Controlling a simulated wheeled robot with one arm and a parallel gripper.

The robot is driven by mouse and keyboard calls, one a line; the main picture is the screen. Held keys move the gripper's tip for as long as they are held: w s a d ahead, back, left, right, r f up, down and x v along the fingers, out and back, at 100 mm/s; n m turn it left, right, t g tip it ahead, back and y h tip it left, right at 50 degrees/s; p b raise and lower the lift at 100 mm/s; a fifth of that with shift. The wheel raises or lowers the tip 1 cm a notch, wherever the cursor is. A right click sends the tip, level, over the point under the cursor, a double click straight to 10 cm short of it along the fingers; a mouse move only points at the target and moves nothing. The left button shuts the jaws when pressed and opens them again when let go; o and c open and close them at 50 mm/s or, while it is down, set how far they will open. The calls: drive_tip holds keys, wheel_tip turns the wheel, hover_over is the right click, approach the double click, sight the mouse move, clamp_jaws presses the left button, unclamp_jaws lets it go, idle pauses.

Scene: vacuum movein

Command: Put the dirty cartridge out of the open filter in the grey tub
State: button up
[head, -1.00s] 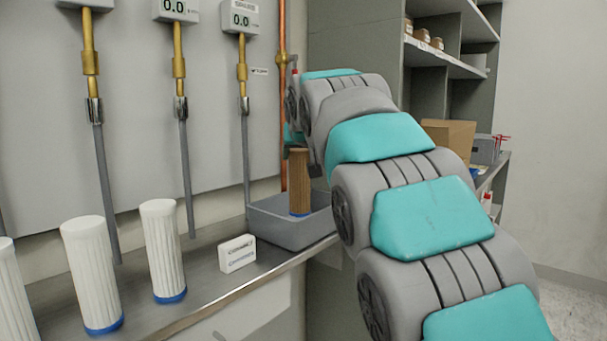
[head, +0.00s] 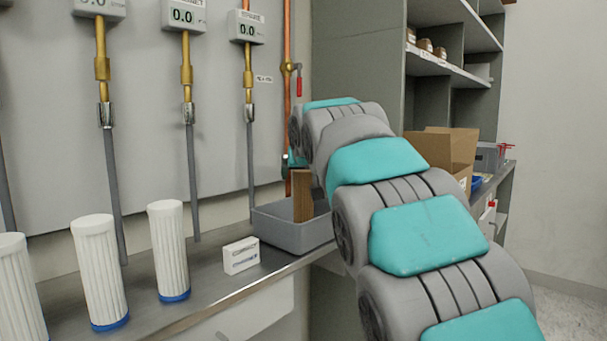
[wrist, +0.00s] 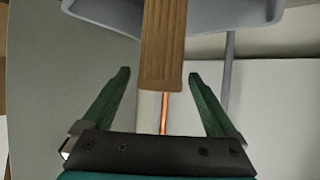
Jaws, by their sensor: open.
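The dirty cartridge (head: 302,196) is brown and pleated. In the head view it stands in the grey tub (head: 292,238), with its lower end hidden behind the tub's front wall. The wrist view shows the cartridge (wrist: 163,40) with its near end level with the fingertips, and part of the tub (wrist: 245,14) beyond it. My gripper (wrist: 159,74) is open, with a clear gap between each green finger and the cartridge. In the head view my arm hides most of the gripper. I cannot pick out the open filter.
Several clean white cartridges (head: 169,250) with blue bases stand on the steel bench at left. A small white box (head: 241,255) lies beside the tub. Hoses and meters (head: 184,16) hang on the wall behind. A cardboard box (head: 445,150) stands at right.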

drive_tip(key=shift+s+r, duration=0.1)
drive_tip(key=shift+r, duration=0.05)
drive_tip(key=b+v, duration=0.1)
drive_tip(key=v, duration=1.1)
drive_tip(key=s+d+f+m+g+h, duration=0.1)
drive_tip(key=s+d+f+g, duration=0.1)
drive_tip(key=s+d+f, duration=0.45)
drive_tip(key=s+d+f+g+h, duration=0.1)
drive_tip(key=s+d+f+g, duration=0.15)
drive_tip(key=f, duration=0.75)
drive_tip(key=s+d+f+m+g, duration=0.1)
drive_tip(key=s+d+f+g, duration=0.1)
drive_tip(key=s+d+f, duration=0.45)
drive_tip(key=s+d+f+g, duration=0.3)
drive_tip(key=s+f+g, duration=0.4)
drive_tip(key=s+f, duration=1.5)
drive_tip(key=s, duration=0.4)
drive_tip(key=shift+s, duration=0.25)
drive_tip(key=shift+f, duration=0.15)
